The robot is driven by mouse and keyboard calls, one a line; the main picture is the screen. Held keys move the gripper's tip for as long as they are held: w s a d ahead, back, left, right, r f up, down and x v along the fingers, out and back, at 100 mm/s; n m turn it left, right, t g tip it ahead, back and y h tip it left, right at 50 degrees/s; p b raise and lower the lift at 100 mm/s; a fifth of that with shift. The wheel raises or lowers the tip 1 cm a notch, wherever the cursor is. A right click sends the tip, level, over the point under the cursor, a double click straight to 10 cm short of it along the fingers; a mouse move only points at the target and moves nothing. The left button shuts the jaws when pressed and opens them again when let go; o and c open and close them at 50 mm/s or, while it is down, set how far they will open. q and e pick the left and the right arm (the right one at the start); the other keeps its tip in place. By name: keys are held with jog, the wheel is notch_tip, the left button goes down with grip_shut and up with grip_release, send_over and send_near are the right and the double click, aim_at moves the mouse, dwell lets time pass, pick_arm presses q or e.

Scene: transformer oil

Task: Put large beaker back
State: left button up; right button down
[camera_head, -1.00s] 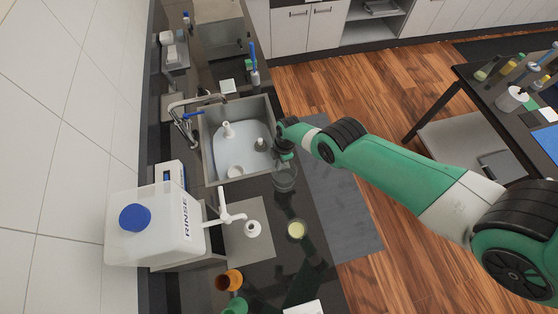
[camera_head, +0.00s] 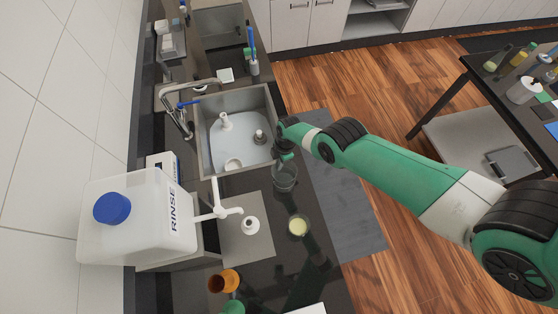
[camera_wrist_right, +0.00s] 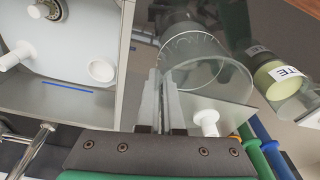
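The large clear glass beaker (camera_head: 285,180) is at the counter beside the sink's near right corner; I cannot tell whether it rests on the counter. My right gripper (camera_head: 284,154) is directly at its rim. In the right wrist view the two fingers (camera_wrist_right: 160,100) are close together at the near wall of the beaker (camera_wrist_right: 192,55), with the glass wall seemingly pinched between them. The left gripper is not in view.
The sink (camera_head: 203,150) holds white fittings. A rinse tank (camera_head: 140,222) with a white tap stands left. A small beaker of yellowish liquid (camera_head: 298,227) and an amber vessel (camera_head: 222,281) stand on the near counter. A grey mat (camera_head: 262,244) holds a white fitting.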

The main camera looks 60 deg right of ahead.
jog(key=shift+f+b, duration=0.3)
jog(key=shift+b, duration=0.05)
jog(key=c, duration=0.7)
grip_release()
jog(key=r+p, duration=0.5)
jog(key=d+r+p, duration=0.1)
jog(key=r+p, duration=0.1)
jog(key=shift+s+r+p, duration=0.3)
jog(key=shift+p, duration=0.05)
jog(key=shift+f, duration=0.1)
